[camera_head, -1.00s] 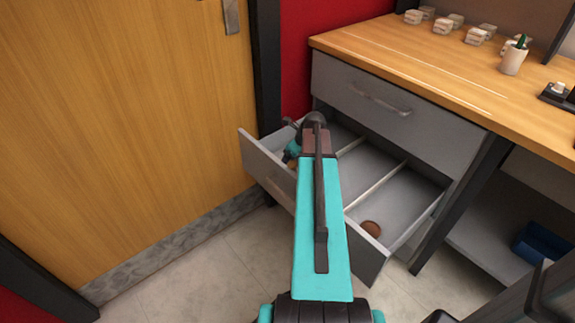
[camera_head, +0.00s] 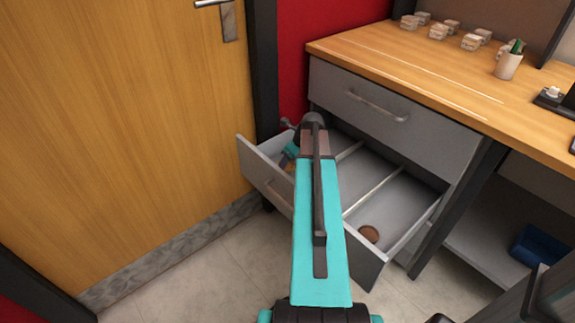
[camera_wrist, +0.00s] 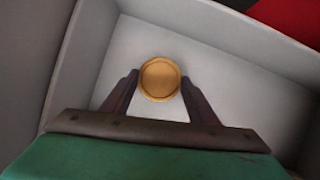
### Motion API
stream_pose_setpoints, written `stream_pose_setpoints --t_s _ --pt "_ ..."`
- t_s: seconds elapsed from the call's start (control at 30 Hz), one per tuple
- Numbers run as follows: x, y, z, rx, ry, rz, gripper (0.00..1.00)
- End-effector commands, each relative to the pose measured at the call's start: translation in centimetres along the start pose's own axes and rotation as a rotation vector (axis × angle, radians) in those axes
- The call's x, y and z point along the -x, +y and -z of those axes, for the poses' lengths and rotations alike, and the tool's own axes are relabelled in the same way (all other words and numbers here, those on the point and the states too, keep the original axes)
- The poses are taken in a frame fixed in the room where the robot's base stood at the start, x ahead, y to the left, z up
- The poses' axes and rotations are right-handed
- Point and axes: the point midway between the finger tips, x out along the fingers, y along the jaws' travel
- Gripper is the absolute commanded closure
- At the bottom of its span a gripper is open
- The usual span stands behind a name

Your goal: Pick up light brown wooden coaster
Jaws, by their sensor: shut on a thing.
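The light brown wooden coaster (camera_wrist: 160,80) is a round disc with a raised rim. In the wrist view it sits between the two dark fingers of my gripper (camera_wrist: 159,77), which is shut on it from both sides. The pale floor of a drawer compartment is behind it. I cannot tell whether the coaster touches that floor. In the head view a small part of the coaster (camera_head: 289,167) shows in the left compartment of the open drawer (camera_head: 395,205), below the teal end of my gripper. My arm hides much of the drawer's middle.
A darker reddish-brown disc (camera_head: 369,233) lies in the drawer's right compartment. White dividers (camera_head: 374,190) split the drawer. A shut drawer (camera_head: 375,108) and the wooden desktop (camera_head: 440,75) are above. A wooden door (camera_head: 110,130) stands close on the left.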

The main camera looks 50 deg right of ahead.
Motion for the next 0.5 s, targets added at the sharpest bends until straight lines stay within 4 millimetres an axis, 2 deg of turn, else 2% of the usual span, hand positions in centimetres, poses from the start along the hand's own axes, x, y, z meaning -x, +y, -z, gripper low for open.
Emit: stream_pose_setpoints --t_s 0.3,0.5 --pt "4.8 0.0 -2.2 0.001 -0.001 0.002 0.68" --pt "6.7 0.0 -3.1 0.001 -0.001 0.002 0.68"
